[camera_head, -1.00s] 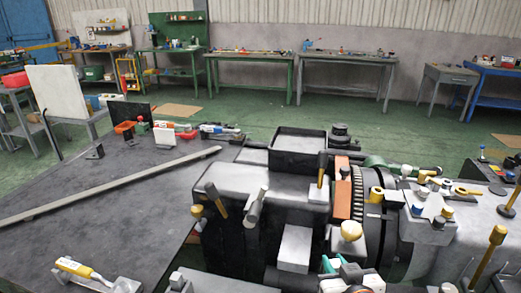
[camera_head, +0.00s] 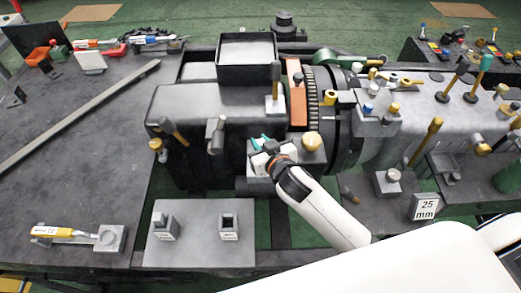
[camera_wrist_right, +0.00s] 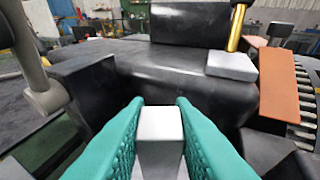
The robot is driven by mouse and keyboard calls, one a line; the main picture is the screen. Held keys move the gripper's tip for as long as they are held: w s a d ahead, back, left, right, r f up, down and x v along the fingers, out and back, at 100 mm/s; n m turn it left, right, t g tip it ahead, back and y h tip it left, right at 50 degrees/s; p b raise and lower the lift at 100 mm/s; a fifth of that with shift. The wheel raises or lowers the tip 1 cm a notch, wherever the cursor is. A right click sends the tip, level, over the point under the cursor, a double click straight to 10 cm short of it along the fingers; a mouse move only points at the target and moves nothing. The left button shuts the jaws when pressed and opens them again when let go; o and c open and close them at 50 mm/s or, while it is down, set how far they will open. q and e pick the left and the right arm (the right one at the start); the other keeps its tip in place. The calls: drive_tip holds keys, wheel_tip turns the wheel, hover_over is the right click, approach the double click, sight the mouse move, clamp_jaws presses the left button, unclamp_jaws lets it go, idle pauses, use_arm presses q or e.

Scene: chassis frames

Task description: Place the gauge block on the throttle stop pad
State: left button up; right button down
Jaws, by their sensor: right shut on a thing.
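My right gripper (camera_head: 262,145) reaches in from the lower right, over the front of the dark machine. In the wrist view its teal fingers (camera_wrist_right: 159,112) are shut on a plain grey block (camera_wrist_right: 160,138), which I take as the gauge block. The block's far end points at the dark housing and seems apart from it. That second pad shows also in the wrist view (camera_wrist_right: 232,66). My left gripper is out of view.
Levers and a yellow knob (camera_head: 312,141) stand close around the gripper. An orange bar (camera_head: 297,92) and a toothed ring lie to its right. A grey plate (camera_head: 195,250) with two small holders is at front left. A "25 mm" block (camera_head: 425,207) is at right.

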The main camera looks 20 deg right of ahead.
drive_tip(key=shift+f, duration=1.95)
drive_tip(key=shift+f, duration=0.15)
drive_tip(key=c, duration=1.3)
unclamp_jaws()
drive_tip(key=shift+o, duration=0.2)
